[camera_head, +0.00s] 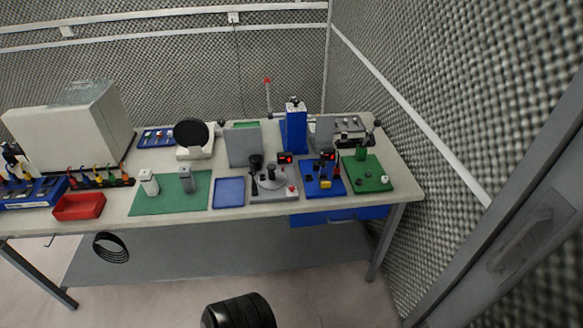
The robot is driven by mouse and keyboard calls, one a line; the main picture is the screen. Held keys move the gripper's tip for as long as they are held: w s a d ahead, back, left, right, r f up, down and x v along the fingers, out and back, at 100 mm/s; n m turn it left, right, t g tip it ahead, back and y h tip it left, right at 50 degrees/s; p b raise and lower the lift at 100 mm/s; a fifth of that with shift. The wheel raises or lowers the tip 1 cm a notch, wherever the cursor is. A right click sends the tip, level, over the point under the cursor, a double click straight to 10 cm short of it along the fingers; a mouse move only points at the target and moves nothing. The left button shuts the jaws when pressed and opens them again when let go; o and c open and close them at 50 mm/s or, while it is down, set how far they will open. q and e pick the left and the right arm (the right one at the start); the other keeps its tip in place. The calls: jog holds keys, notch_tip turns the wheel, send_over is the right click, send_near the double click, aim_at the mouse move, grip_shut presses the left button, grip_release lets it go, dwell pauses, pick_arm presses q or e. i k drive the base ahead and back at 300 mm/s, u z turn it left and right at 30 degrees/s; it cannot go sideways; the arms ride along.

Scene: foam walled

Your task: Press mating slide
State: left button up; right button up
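Several small bench fixtures stand on the right half of the workbench. One has a grey base (272,194) with a round grey part on top, a small red display and a red button. A green base (378,182) with a green upright and small knobs is at the right end. A tall blue column (294,135) stands behind them. I cannot tell which part is the mating slide. Neither gripper is in view.
On the workbench (155,224), a green mat (160,206) holds a white block and a grey block. A blue tray (229,193) lies beside it. A red bin (79,206), screwdriver rack and beige machine (75,130) are at left. A foam wall bounds the right side.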

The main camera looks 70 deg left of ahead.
aim_at(323, 183)
jog(key=u, duration=1.9)
